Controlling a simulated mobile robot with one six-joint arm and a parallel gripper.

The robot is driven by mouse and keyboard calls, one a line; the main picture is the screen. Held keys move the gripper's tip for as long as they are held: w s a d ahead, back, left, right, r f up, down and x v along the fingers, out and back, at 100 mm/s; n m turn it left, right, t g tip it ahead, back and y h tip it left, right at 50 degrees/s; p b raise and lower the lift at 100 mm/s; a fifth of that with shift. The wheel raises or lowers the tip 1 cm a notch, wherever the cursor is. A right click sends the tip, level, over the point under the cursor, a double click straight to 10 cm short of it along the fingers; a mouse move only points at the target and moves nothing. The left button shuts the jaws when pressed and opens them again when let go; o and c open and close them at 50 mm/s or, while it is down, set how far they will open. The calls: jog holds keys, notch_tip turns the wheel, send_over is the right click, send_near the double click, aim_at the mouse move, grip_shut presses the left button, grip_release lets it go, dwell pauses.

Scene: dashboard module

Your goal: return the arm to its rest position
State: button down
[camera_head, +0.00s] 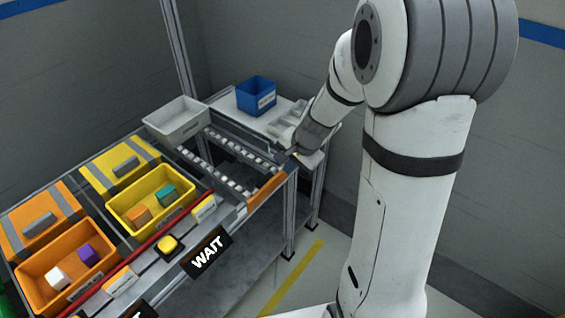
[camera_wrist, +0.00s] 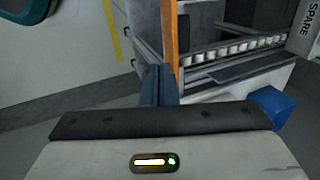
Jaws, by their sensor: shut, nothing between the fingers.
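My white and grey arm (camera_head: 398,190) rises on the right of the head view, and its forearm reaches down and left to the far right corner of the workstation. My gripper (camera_head: 284,154) is small there, beside the right end of the roller track, and its fingers are hard to make out. In the wrist view the dark blue fingers of my gripper (camera_wrist: 160,84) stand together, shut, with nothing seen between them. They appear in front of an orange strip (camera_wrist: 169,35) and the workstation frame.
A roller track (camera_head: 215,165) lies near the gripper. A white bin (camera_head: 177,121), a blue bin (camera_head: 257,96), a yellow bin (camera_head: 151,201) with blocks and an orange bin (camera_head: 66,268) with blocks stand on the workstation. A WAIT sign (camera_head: 208,252) hangs in front. The floor (camera_head: 300,285) at the right is clear.

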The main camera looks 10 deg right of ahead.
jog(key=s+r+n+h, duration=0.1)
jog(key=s+r+n, duration=0.4)
jog(key=s, duration=0.4)
jog(key=s+d+r+n+h, duration=0.1)
jog(key=s+r+n, duration=0.4)
jog(key=s, duration=0.5)
notch_tip(320, 180, up, 2)
jog(key=shift+s+d+r+g+h+p, duration=0.15)
jog(key=shift+g+h+p, duration=0.15)
